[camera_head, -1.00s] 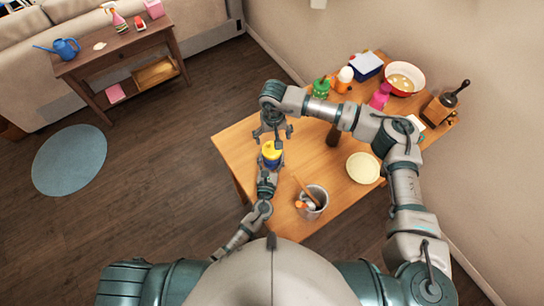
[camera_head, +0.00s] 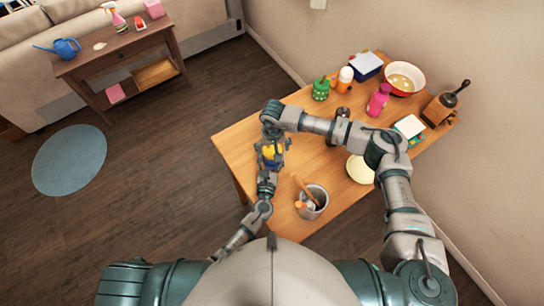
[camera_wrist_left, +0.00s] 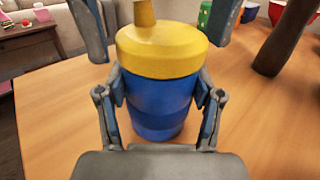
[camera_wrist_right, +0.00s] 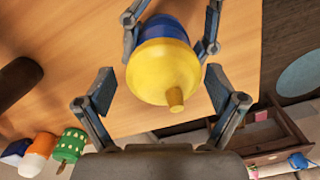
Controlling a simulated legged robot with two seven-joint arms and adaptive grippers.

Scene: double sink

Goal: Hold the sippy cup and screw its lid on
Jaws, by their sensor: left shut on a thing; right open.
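The sippy cup has a blue body (camera_wrist_left: 158,105) and a yellow lid (camera_wrist_left: 160,50) with a spout, and stands upright on the wooden table. The lid sits on top of the body; I cannot tell how tightly. My left gripper (camera_wrist_left: 160,95) is shut on the blue body from both sides. In the head view the cup (camera_head: 270,155) is partly covered by my arms. My right gripper (camera_wrist_right: 158,92) is open, its fingers on either side of the yellow lid with gaps showing. The lid's spout points toward my right wrist camera.
A metal pot with utensils (camera_head: 316,205) stands right of the cup. A pale plate (camera_head: 358,170), a green jar (camera_head: 321,89), a pink bottle (camera_head: 379,98), a red-rimmed bowl (camera_head: 408,75) and a grinder (camera_head: 440,108) stand farther right and back. The table's left end is bare.

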